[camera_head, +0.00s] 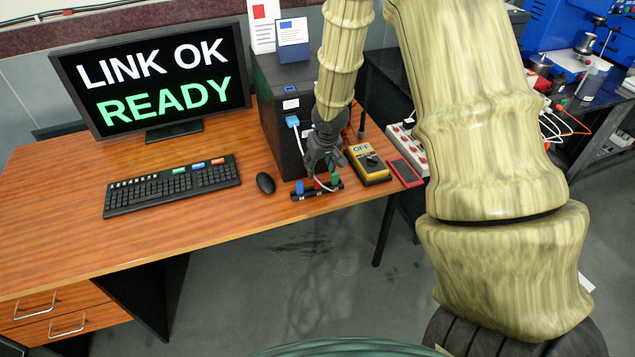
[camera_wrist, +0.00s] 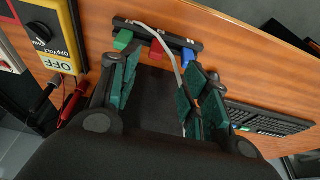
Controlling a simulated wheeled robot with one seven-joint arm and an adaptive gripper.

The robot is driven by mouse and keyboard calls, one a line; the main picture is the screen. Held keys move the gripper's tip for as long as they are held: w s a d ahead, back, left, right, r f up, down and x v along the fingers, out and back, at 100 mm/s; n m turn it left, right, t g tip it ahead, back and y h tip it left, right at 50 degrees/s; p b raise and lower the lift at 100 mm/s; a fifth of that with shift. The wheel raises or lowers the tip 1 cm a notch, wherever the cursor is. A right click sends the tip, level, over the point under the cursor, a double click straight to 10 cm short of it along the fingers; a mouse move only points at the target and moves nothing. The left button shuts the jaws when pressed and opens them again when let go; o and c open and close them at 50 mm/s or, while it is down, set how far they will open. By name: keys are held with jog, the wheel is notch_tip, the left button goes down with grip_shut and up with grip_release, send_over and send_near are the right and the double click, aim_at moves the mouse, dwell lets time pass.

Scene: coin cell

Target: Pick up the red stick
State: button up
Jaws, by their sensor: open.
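The red stick (camera_wrist: 157,47) stands in a black holder bar (camera_wrist: 191,42), between a green stick (camera_wrist: 123,39) and a blue stick (camera_wrist: 188,56). In the head view the red stick (camera_head: 318,184) is partly hidden behind my gripper and a pale cable. My gripper (camera_wrist: 160,72) is open and empty in the wrist view, with the red stick ahead between the lines of its two fingers. In the head view my gripper (camera_head: 322,168) hangs just above and behind the holder. I cannot tell the exact gap to the stick.
A pale cable (camera_wrist: 172,50) runs across the holder close to the red stick. A yellow multimeter (camera_head: 368,165) and a red flat device (camera_head: 405,172) lie to the right. A black computer case (camera_head: 278,120) stands behind. A mouse (camera_head: 265,183) and keyboard (camera_head: 172,186) lie left.

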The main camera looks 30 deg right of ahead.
aim_at(317, 178)
jog(key=shift+x, duration=2.75)
jog(key=shift+w+d+f+p, duration=0.25)
jog(key=shift+w+f+p, duration=0.15)
jog(key=shift+f, duration=0.35)
jog(key=shift+w+d+f+p, duration=0.3)
jog(key=shift+w+f, duration=0.1)
jog(key=shift+f, duration=0.35)
jog(key=shift+x, duration=0.9)
jog(key=shift+a, duration=0.1)
jog(key=c, duration=0.8)
